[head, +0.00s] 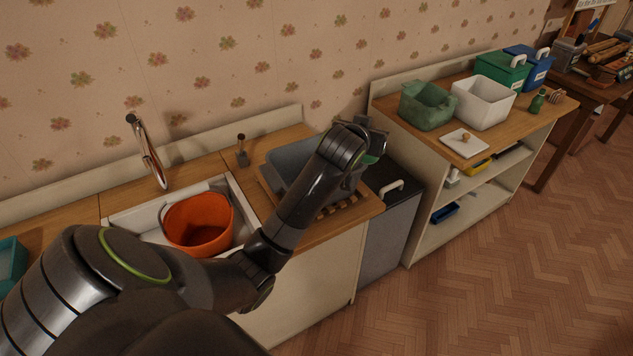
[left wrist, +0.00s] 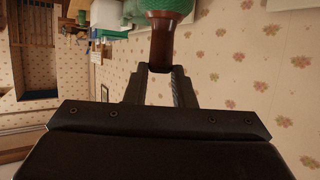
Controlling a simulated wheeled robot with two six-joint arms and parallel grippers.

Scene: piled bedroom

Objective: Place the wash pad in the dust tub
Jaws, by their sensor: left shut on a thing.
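My left gripper (left wrist: 160,78) is shut on a brown handle (left wrist: 161,45) with a green textured head (left wrist: 165,5), which I take to be the wash pad. The head runs out of the top of the left wrist view. In the head view my left gripper (head: 372,135) is raised over the counter by the dark appliance, and my arm hides most of what it holds. A green tub (head: 420,112) and a white tub (head: 485,110) stand side by side on the right shelf unit. No label shows which tub is the dust tub. My right gripper is not in view.
An orange bucket (head: 198,232) sits in the white sink below the tap (head: 150,155). A grey basin (head: 292,158) stands on the counter behind my arm. A white board (head: 464,143) with a small knob lies before the tubs. Green and blue lidded boxes stand behind.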

